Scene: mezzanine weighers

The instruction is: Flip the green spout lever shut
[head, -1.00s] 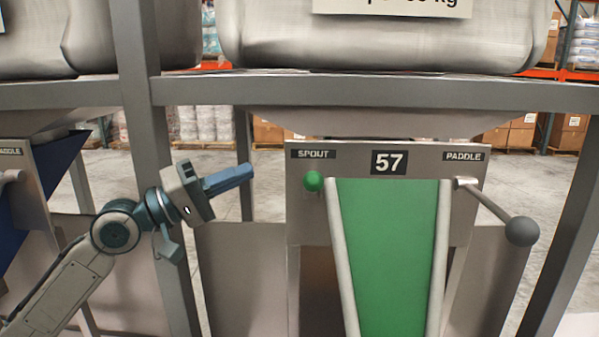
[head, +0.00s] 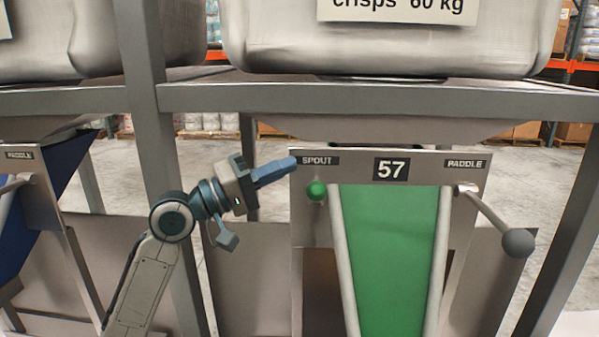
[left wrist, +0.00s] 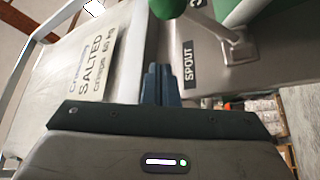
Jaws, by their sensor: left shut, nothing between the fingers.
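The green spout lever shows as a round green knob (head: 316,190) under the SPOUT label (head: 318,161), on the grey panel of weigher 57 (head: 391,169). In the left wrist view the green knob (left wrist: 167,8) is at the top edge, beyond the fingertips. My left gripper (head: 294,162) is shut and empty, up and to the left of the knob; its fingers (left wrist: 161,72) show together in the left wrist view. I cannot tell if it touches the panel. My right gripper is not in view.
The paddle lever (head: 518,242) with a grey ball sticks out at the panel's right. A green chute (head: 390,260) runs down the middle between pale rails. A grey frame post (head: 150,100) stands behind my left arm, and a beam (head: 380,97) crosses above.

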